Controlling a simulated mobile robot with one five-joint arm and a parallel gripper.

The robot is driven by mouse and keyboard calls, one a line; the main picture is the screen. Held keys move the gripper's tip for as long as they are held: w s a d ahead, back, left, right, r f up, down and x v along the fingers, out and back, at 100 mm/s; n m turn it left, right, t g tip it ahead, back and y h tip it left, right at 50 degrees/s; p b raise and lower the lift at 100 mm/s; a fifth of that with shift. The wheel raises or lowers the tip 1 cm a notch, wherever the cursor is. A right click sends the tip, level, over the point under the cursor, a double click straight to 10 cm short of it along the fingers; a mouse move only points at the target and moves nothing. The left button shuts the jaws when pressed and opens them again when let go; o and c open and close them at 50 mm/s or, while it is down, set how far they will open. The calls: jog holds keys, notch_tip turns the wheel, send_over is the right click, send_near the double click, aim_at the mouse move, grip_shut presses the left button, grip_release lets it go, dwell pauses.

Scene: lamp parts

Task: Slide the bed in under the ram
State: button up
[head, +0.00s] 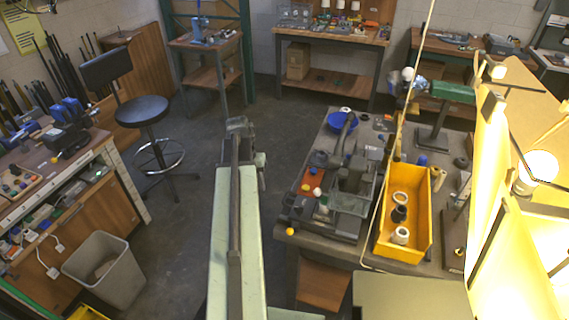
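A grey machine (357,172) with an upright lever stands on the near right workbench. It looks like the press, but I cannot make out its ram and bed as separate parts at this size. A flat grey plate (353,200) sits low at its front. My pale green arm reaches up the middle of the picture. Its dark end, my gripper (240,128), is over the open floor, left of the bench and apart from the machine. The fingers are too small and overlapped to show whether they are open or shut.
A yellow bin (384,248) with several round parts stands right of the machine, a blue bowl (342,121) behind it. A black stool (142,111) and grey waste bin (104,268) stand left. A bright lamp (541,166) is at right. Floor around my gripper is clear.

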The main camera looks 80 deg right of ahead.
jog(key=m+p, duration=0.2)
send_near(286, 195)
jog(key=f+b, duration=0.5)
jog(key=s+f+b, duration=0.1)
jog(key=f+b, duration=0.2)
jog(key=shift+r, duration=0.1)
grip_shut()
dwell(1.0)
